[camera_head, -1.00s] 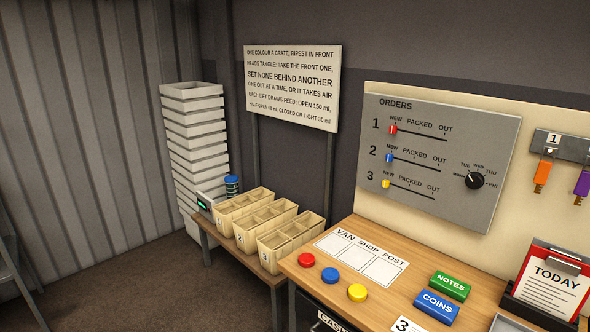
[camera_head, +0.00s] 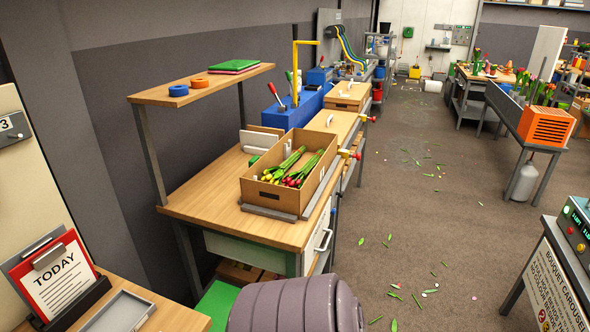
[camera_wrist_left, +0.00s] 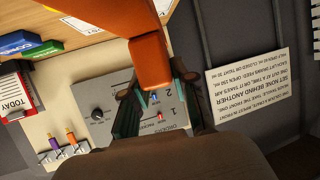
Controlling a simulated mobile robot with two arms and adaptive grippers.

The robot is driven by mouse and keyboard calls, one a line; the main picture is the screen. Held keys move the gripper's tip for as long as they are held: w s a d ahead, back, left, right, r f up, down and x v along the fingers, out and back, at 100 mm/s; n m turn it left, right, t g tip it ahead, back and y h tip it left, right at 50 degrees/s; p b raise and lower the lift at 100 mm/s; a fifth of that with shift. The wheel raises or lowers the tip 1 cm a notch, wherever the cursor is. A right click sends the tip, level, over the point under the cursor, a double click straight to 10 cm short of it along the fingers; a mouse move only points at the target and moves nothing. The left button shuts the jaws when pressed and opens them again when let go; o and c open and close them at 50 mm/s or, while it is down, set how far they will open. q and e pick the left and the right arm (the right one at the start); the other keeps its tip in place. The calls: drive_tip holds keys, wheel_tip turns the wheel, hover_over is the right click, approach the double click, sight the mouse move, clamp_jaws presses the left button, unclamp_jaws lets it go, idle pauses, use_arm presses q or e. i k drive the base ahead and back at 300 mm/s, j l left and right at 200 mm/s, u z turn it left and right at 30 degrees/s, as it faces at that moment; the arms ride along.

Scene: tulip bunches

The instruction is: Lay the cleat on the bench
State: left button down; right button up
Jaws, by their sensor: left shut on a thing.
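My left gripper (camera_wrist_left: 156,88) shows only in the left wrist view, with dark fingers on either side of an orange piece (camera_wrist_left: 152,55). It is shut on this piece, which I take to be the cleat. The piece is bent and reaches to the top of that view; its far end is cut off. The orders board (camera_wrist_left: 168,110) is behind the fingers. A wooden bench (camera_head: 215,215) stands at centre left in the head view, but I cannot tell if it is the task's bench. My right gripper is not in view.
A box of tulips (camera_head: 264,195) takes up the bench's right part; its left part is clear. A shelf (camera_head: 215,83) overhangs the back. A ridged mauve form (camera_head: 295,308) fills the bottom centre. The TODAY clipboard (camera_head: 55,278) stands at lower left.

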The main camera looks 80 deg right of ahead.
sight(226, 200)
drive_tip(key=z, duration=3.25)
drive_tip(key=i+j, duration=0.8)
drive_tip(key=j, duration=0.1)
